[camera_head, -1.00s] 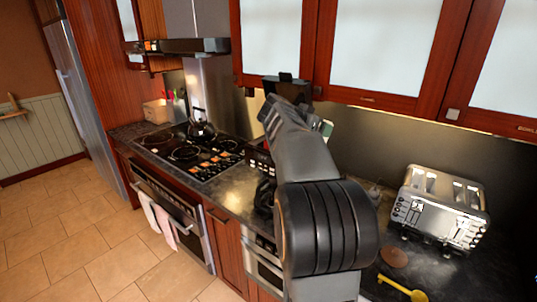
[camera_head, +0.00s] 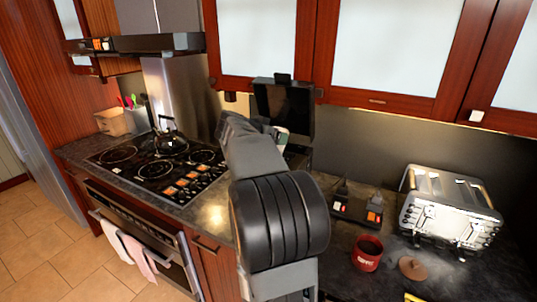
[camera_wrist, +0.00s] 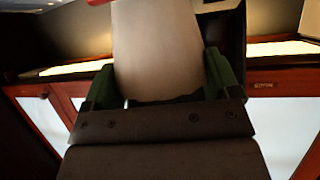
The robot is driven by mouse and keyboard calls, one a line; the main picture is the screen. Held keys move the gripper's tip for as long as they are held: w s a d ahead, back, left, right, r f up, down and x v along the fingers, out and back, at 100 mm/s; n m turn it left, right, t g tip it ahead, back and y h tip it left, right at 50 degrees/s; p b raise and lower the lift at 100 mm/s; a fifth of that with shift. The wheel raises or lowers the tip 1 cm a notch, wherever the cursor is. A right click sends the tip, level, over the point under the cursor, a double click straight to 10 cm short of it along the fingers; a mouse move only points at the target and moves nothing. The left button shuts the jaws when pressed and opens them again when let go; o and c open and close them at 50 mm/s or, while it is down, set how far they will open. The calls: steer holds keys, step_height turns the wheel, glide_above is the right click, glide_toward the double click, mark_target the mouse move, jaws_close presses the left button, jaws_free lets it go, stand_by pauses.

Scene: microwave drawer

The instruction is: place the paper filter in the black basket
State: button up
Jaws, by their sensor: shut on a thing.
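My gripper (camera_wrist: 162,78) is shut on a pale, smooth, tapered thing (camera_wrist: 158,45), which looks like the paper filter, held between its two green-sided fingers in the wrist view. In the head view my arm hides most of the gripper; only a small pale and green part shows just right of the arm. A black, upright, box-like thing (camera_head: 283,108) stands behind the gripper, below the wall cabinets. I cannot tell whether the black basket is part of it.
A black tray with shakers (camera_head: 357,209), a red mug (camera_head: 367,252), a brown disc (camera_head: 412,268) and a silver toaster (camera_head: 449,213) stand on the dark counter to the right. The stove (camera_head: 160,168) with a kettle (camera_head: 169,137) is left. Wall cabinets (camera_head: 384,55) hang above.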

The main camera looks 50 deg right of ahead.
steer(key=shift+f, duration=2.45)
steer(key=shift+f, duration=0.35)
steer(key=shift+f, duration=0.25)
steer(key=o, duration=0.7)
steer(key=shift+o, duration=0.2)
